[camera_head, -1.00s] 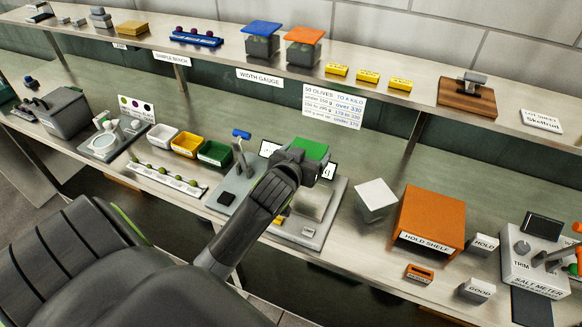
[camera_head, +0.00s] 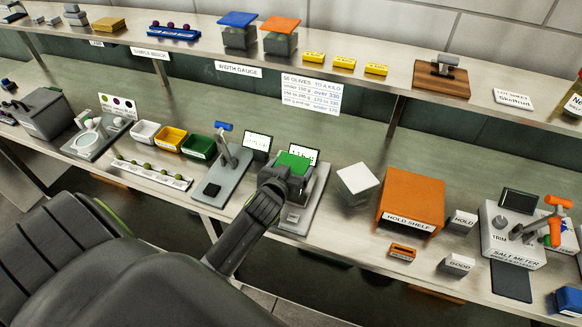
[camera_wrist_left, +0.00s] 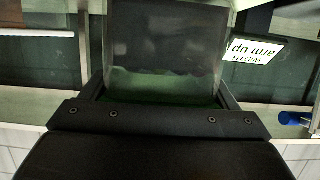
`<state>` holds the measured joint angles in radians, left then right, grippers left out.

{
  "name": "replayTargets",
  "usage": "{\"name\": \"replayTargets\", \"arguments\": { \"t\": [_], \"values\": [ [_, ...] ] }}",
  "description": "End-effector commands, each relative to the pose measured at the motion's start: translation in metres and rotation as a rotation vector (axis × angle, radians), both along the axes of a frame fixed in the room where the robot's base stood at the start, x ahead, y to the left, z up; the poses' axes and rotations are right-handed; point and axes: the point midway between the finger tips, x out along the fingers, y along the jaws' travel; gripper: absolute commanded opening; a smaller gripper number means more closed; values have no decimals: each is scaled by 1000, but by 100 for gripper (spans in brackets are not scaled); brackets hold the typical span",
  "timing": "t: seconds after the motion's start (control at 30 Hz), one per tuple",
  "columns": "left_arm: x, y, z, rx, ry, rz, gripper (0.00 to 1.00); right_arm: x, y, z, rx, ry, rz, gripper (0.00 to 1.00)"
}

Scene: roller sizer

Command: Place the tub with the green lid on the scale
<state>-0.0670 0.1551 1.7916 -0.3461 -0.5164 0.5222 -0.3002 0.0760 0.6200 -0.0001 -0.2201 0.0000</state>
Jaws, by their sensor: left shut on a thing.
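The tub with the green lid (camera_head: 293,162) is in my left gripper (camera_head: 287,178), which is shut on it. In the head view it is over the scale (camera_head: 294,218), in front of the scale's lit display (camera_head: 304,154). The gripper and tub hide the scale's plate, so I cannot tell whether the tub touches it. In the left wrist view the clear tub body (camera_wrist_left: 163,40) fills the space between the fingers, with a green band low in the picture. My right gripper is not in view.
A lever device with a blue handle (camera_head: 224,127) stands left of the scale. A white-topped block (camera_head: 357,178) and the orange hold shelf (camera_head: 411,198) stand to its right. Blue-lidded (camera_head: 238,20) and orange-lidded (camera_head: 281,24) tubs sit on the upper shelf.

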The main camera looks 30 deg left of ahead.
Motion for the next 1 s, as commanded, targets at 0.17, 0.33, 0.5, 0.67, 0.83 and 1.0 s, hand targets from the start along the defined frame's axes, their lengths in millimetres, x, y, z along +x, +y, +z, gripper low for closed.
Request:
{"name": "replayTargets", "arguments": {
  "t": [0.17, 0.33, 0.5, 0.67, 0.83, 1.0],
  "values": [
    [0, 0, -2, 0, 0, 0, 93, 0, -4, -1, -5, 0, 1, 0],
    [0, 0, -2, 0, 0, 0, 100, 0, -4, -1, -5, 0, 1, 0],
    [0, 0, 1, 0, 0, 0, 100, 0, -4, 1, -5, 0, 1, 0],
    [-13, -3, 3, -2, 1, 1, 100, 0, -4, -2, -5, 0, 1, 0],
    [-40, -9, 11, -3, 0, 2, 100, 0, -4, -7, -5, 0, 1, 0],
    [-69, -16, 20, -3, 1, 2, 100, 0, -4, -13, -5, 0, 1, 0]
  ]
}}
